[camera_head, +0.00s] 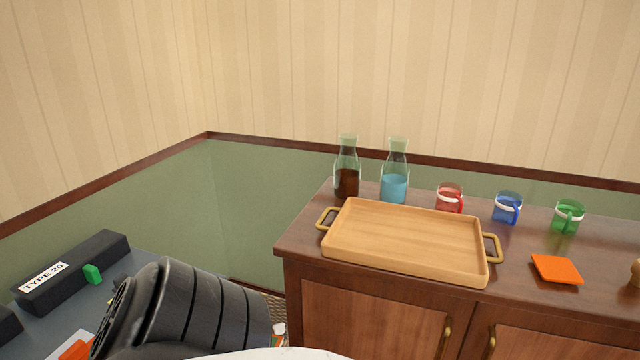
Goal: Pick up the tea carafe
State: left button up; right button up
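A glass carafe with dark brown liquid, which looks like the tea carafe (347,180), stands upright at the back left of the wooden cabinet top. A second glass carafe with blue liquid (394,187) stands just to its right, a small gap apart. Part of my arm shows at the lower left, well away from both carafes. Neither of my grippers is in view.
A wooden tray (400,262) with brass handles lies in front of the carafes and is empty. Red (449,198), blue (507,208) and green (568,217) mugs stand to the right. An orange square (557,269) lies near the front edge. A grey table with a dark "TYPE 20" box (75,271) is at left.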

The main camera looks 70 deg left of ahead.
aim_at(347, 167)
jog(key=k, duration=0.25)
jog(key=u, duration=1.1)
